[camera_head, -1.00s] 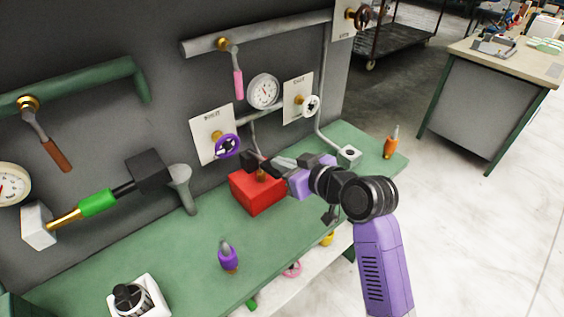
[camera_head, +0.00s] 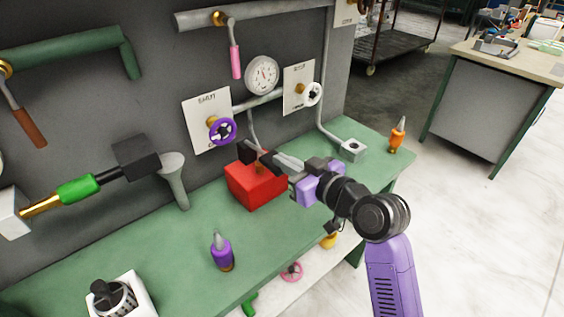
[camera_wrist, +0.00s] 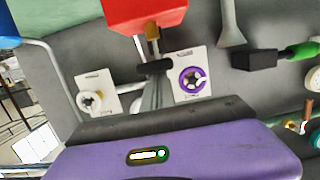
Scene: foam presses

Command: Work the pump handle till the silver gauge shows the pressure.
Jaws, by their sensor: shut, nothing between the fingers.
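The red pump box (camera_head: 257,190) stands on the green bench. A short brass stem (camera_wrist: 152,38) rises from it. A black bar, which I take for the pump handle (camera_head: 246,151), is at the stem's end; it also shows in the wrist view (camera_wrist: 155,67). My gripper (camera_head: 268,158) is shut and empty, its fingers at or against the bar; I cannot tell whether they touch.
Wall plates with a purple valve wheel (camera_head: 222,131) and a white valve wheel (camera_head: 315,94) sit behind my gripper. A grey funnel-shaped post (camera_head: 177,180), a purple bottle (camera_head: 222,252) and an orange bottle (camera_head: 397,136) stand on the bench. The front bench strip is mostly clear.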

